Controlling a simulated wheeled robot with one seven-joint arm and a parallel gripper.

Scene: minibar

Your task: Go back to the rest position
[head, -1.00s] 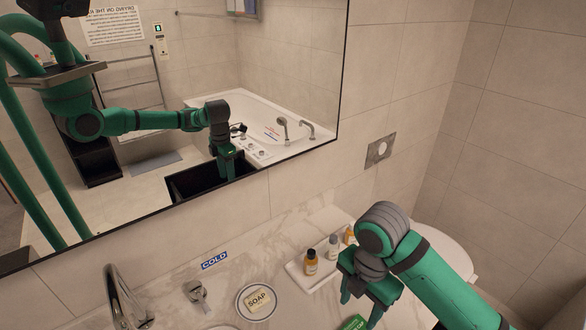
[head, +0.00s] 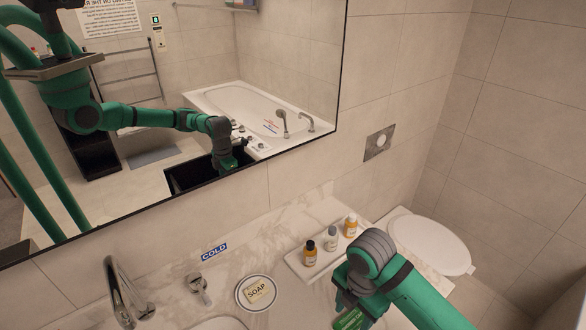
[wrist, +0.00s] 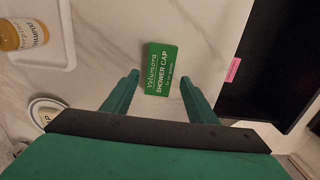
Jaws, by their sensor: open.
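My gripper (wrist: 158,82) is open and empty in the wrist view, with its two green fingers apart. A green shower cap box (wrist: 161,69) lies on the marble counter beyond the fingertips, between their lines. No finger visibly touches it. In the head view my arm comes in from the lower right, and my wrist hides most of the gripper. The green box (head: 349,320) shows partly beside it at the bottom edge.
A white tray (head: 292,262) with three small bottles stands behind my wrist. A round soap dish (head: 241,299), taps (head: 198,289) and a faucet (head: 120,290) are to the left. A mirror (head: 290,70) hangs above. A toilet (head: 430,243) is at right.

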